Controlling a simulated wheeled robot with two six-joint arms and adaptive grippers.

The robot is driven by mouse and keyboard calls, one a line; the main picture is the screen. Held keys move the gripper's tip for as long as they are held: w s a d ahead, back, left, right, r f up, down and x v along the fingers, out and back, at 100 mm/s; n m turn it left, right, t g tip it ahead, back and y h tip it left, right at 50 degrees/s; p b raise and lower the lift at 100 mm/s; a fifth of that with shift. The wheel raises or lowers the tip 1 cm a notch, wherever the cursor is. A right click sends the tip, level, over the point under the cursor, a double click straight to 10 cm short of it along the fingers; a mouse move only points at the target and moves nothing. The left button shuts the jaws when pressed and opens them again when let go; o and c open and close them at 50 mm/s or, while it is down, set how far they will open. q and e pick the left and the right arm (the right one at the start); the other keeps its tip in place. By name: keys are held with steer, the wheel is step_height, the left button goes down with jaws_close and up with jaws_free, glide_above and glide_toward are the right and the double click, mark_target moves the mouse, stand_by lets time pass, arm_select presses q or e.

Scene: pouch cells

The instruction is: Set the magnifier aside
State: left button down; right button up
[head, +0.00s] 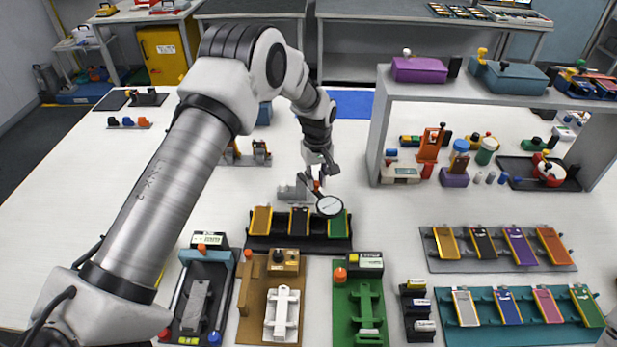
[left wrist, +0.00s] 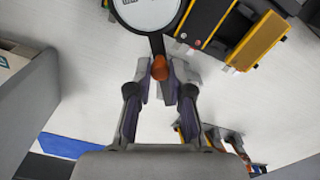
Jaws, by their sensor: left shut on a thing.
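The magnifier (head: 330,205) has a round white lens with a black rim and a black handle. In the head view it is held just over the right end of the black rack (head: 298,246). My left gripper (head: 313,182) is shut on its handle end. In the left wrist view the lens (left wrist: 148,8) is cut off by the top edge. My right gripper is not in view.
The rack holds orange, black and green pouch cells. Grey (head: 500,266) and teal (head: 450,318) trays of cells lie at right. A grey shelf (head: 480,97) stands at back right. Test fixtures line the front edge. White table (head: 110,175) is bare at left, beyond my arm.

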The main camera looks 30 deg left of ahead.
arm_select(q)
steer(key=w+n+b, duration=0.2)
steer(key=w+n, duration=0.5)
steer(key=n, duration=0.4)
stand_by(0.6)
steer(key=c, duration=1.1)
jaws_free()
steer(key=shift+a, duration=0.1)
steer(key=shift+o, duration=0.2)
steer(key=shift+f, duration=0.1)
step_height(320, 180, up, 12)
